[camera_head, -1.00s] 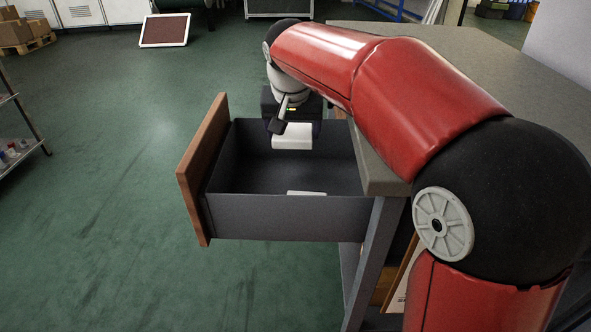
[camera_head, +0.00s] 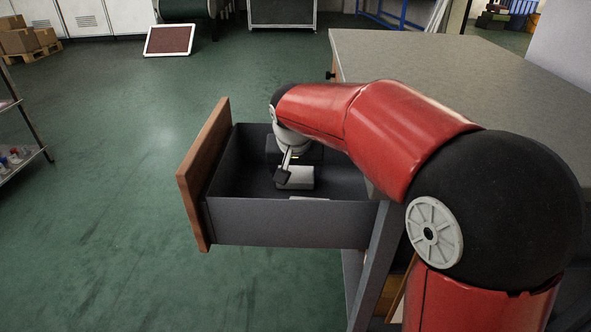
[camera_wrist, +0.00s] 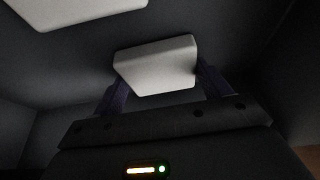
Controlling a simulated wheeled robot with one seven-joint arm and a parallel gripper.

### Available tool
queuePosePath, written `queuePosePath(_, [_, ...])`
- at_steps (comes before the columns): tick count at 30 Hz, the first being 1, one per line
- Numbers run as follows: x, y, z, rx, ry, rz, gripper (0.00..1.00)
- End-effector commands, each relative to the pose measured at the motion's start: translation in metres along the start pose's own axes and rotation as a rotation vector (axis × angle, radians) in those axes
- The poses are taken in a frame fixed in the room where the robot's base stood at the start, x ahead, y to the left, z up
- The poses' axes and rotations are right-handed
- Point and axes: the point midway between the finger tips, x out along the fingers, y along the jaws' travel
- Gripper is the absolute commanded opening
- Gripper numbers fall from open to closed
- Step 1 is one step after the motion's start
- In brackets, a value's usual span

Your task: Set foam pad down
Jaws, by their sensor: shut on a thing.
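A white foam pad (camera_wrist: 158,66) is held between the two dark fingers of my gripper (camera_wrist: 155,88) in the wrist view. In the head view the pad (camera_head: 297,178) is down inside the open drawer (camera_head: 290,222), below the drawer's rim. My gripper (camera_head: 295,165) is shut on it, partly hidden by my wrist. Whether the pad touches the drawer floor I cannot tell. A second white piece (camera_head: 309,198) lies in the drawer near its front wall, mostly hidden by that wall; it also shows at the top left of the wrist view (camera_wrist: 75,10).
The drawer has a wooden front panel (camera_head: 205,175) at the left and sticks out from under a grey worktop (camera_head: 450,70) at the right. A shelf rack (camera_head: 22,130) stands at the far left. The green floor (camera_head: 110,200) between is clear.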

Motion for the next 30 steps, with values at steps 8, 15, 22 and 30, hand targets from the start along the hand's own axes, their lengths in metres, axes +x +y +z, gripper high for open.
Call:
queuePosePath(8, [0.002,0.000,0.001,0.000,0.000,0.000,0.98])
queuePosePath(15, [0.001,0.000,0.001,0.000,0.000,0.000,0.98])
queuePosePath(22, [-0.025,0.000,-0.002,0.000,0.004,-0.002,0.98])
queuePosePath(30, [-0.084,-0.001,-0.002,-0.001,0.004,-0.002,0.98])
